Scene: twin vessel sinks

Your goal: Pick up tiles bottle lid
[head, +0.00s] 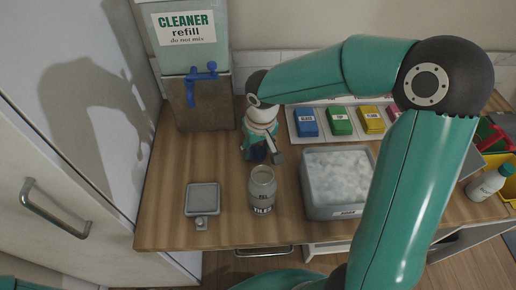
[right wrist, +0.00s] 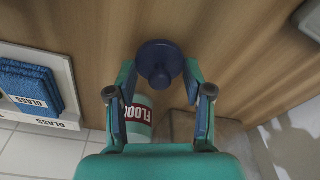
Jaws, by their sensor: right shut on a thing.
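A dark blue round lid with a knob (right wrist: 160,62) is between the fingertips of my right gripper (right wrist: 160,78) in the right wrist view. The gripper is shut on it, close over the wooden counter; I cannot tell whether the lid touches the wood. In the head view my right gripper (head: 264,149) is behind the tiles bottle, with the dark lid (head: 258,152) partly hidden by it. The grey bottle marked TILES (head: 262,190) stands upright with its mouth uncovered. My left gripper is out of view.
A bottle marked FLOOR (right wrist: 139,118) is just beyond my right fingers. A grey bin of white material (head: 308,198) stands right of the tiles bottle. A small grey square tray (head: 202,198) is left. Colored cloths (head: 340,121) and a cleaner refill tank (head: 190,40) are behind.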

